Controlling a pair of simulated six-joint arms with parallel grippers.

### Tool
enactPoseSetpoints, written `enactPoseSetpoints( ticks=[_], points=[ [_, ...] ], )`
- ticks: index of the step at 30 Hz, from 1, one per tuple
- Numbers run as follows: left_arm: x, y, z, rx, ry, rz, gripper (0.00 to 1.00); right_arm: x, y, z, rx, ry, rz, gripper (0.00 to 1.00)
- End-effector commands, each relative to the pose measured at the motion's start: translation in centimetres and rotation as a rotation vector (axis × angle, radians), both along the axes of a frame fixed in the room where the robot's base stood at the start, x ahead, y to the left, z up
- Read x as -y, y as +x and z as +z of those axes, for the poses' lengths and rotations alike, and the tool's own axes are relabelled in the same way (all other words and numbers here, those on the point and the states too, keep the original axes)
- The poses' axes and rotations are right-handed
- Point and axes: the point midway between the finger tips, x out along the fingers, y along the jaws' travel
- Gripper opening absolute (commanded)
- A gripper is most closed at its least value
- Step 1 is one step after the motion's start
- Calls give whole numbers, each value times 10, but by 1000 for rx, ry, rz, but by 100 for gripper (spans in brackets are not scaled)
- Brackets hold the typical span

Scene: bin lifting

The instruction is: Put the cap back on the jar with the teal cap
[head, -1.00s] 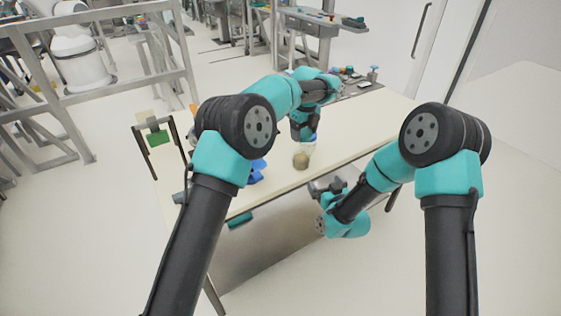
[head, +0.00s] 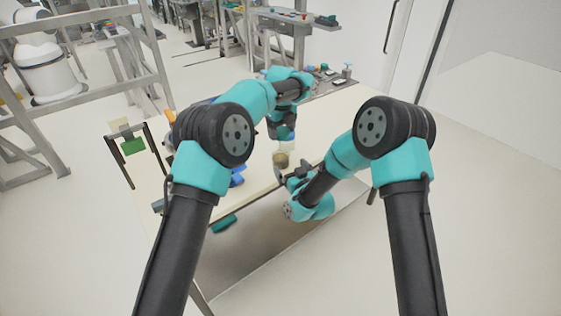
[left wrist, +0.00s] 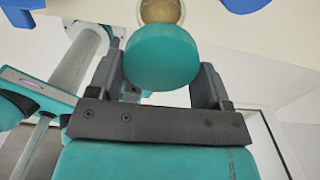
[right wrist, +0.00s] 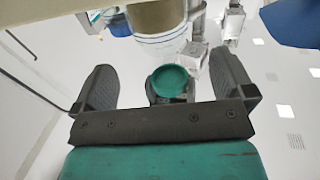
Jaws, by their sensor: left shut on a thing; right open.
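The jar (head: 281,160) is clear with tan contents and stands near the table's front edge. It shows at the top of the left wrist view (left wrist: 160,10) and of the right wrist view (right wrist: 157,20). My left gripper (head: 284,136) is shut on the teal cap (left wrist: 162,57), above the jar and apart from it. The right wrist view shows the cap's hollow underside (right wrist: 172,80). My right gripper (head: 290,174) is open just in front of the jar, at the table edge. Nothing is between its fingers (right wrist: 163,75); the jar lies just beyond their tips.
Blue things (head: 237,177) lie on the table left of the jar, partly hidden by my left arm. Small items (head: 325,70) stand at the table's far right end. The table top (head: 335,110) right of the jar is clear.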

Motion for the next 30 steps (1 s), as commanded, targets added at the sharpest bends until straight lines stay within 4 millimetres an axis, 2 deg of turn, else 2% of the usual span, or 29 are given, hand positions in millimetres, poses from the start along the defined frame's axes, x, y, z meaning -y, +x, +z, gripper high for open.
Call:
enactPoseSetpoints(
  ticks=[9, 15, 20, 28, 30],
  points=[
    [0, 0, 0, 0, 0, 0, 47, -23, 45, 0, 0, 1, 0, 100],
    [0, 0, 0, 0, 0, 0, 47, -33, 68, 0, 1, 0, 0, 100],
    [0, 0, 0, 0, 0, 0, 47, -37, 75, 0, 0, 0, 0, 100],
    [0, 0, 0, 0, 0, 0, 47, -37, 76, 0, 0, 1, 0, 100],
    [0, 0, 0, 0, 0, 0, 47, -37, 76, 0, 0, 1, 0, 95]
  ],
)
